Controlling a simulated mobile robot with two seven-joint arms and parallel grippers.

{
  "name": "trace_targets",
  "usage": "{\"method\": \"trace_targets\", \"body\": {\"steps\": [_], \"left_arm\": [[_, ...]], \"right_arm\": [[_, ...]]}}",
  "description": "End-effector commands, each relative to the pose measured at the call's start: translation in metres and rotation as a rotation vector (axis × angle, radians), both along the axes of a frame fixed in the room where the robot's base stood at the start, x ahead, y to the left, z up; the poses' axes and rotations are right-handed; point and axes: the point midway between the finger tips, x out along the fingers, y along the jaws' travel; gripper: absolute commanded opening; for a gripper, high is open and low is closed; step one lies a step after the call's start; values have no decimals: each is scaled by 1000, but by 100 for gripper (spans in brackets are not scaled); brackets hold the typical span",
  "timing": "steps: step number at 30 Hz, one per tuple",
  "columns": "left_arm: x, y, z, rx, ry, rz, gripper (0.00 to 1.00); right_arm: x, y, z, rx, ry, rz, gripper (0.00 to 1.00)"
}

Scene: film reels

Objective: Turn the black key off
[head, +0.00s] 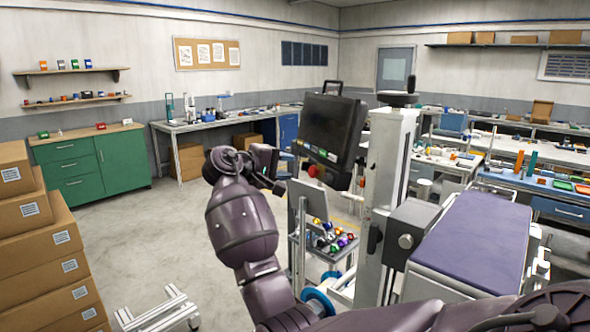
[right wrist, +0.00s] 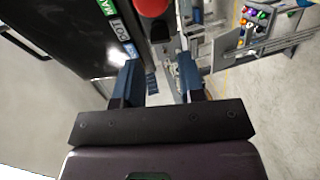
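The black control box (head: 333,125) stands on a pale column, with a red knob (head: 312,171) at its lower edge. In the right wrist view the box's dark face (right wrist: 60,35) fills the upper left, with the red knob (right wrist: 152,6) at the top. A small black part (right wrist: 160,30) shows just below the red knob; I cannot tell for sure whether it is the black key. My right gripper (head: 274,174) is left of the box's lower edge. In its wrist view the two blue fingers (right wrist: 158,82) are apart with nothing held between them. My left gripper is out of view.
A small cart with several coloured balls (head: 330,240) stands below the box. A purple-topped bench (head: 473,240) is to the right of the column. Stacked cardboard boxes (head: 40,250) stand at the left. The floor (head: 150,220) between is mostly clear.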

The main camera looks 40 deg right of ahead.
Motion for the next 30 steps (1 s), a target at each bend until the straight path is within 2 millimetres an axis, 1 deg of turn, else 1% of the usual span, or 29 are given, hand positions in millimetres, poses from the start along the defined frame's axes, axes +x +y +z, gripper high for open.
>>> {"method": "trace_targets", "body": {"steps": [1,6,9,12,17,30], "left_arm": [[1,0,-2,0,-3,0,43],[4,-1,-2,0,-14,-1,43],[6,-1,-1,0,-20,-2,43],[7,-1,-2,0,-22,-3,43],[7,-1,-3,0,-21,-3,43],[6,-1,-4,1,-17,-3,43]], "right_arm": [[1,11,1,1,-2,3,36],[2,39,8,1,-3,3,36],[3,51,10,1,-1,2,36],[3,60,12,1,0,2,36],[3,65,14,-1,0,1,36],[3,65,14,0,0,0,36]]}}
